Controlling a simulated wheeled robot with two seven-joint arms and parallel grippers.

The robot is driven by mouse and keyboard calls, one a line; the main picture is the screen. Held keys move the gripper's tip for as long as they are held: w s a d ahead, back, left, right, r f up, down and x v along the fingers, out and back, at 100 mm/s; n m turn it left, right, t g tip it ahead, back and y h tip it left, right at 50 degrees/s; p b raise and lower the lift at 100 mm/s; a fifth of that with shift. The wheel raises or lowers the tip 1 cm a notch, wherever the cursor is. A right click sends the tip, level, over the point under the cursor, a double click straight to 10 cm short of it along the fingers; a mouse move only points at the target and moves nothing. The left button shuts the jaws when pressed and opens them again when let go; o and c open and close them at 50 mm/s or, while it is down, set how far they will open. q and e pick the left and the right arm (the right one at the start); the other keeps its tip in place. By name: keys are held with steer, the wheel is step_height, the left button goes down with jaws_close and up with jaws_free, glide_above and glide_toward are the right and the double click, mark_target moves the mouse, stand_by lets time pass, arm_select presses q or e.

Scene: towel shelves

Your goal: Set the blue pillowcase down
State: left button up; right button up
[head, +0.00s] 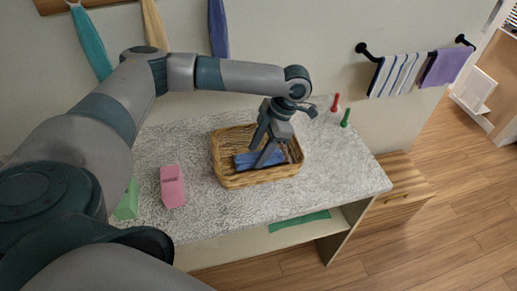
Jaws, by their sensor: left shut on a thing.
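The blue pillowcase (246,160) is a folded dark-blue bundle inside the wicker basket (235,181) on the counter. My left gripper (261,158) reaches down into the basket from above and is shut on the blue pillowcase. The fingers hide part of the cloth. I cannot tell whether the cloth touches the basket's bottom. My right gripper is not in view.
The speckled counter (330,180) has free room right of the basket. A pink box (172,187) and a green box (128,201) stand at left. Red (335,103) and green (345,118) bottles stand behind right. Towels hang on a wall rail (408,72).

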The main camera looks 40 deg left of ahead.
arm_select(q)
steer(key=shift+f, duration=0.1)
steer(key=o, duration=1.1)
steer(key=shift+w+d+r, duration=0.2)
steer(key=shift+r, duration=0.3)
steer(key=b+v, duration=0.2)
steer(key=v, duration=0.3)
steer(key=shift+r, duration=0.1)
steer(key=shift+b+v, duration=0.35)
steer(key=shift+v, duration=2.55)
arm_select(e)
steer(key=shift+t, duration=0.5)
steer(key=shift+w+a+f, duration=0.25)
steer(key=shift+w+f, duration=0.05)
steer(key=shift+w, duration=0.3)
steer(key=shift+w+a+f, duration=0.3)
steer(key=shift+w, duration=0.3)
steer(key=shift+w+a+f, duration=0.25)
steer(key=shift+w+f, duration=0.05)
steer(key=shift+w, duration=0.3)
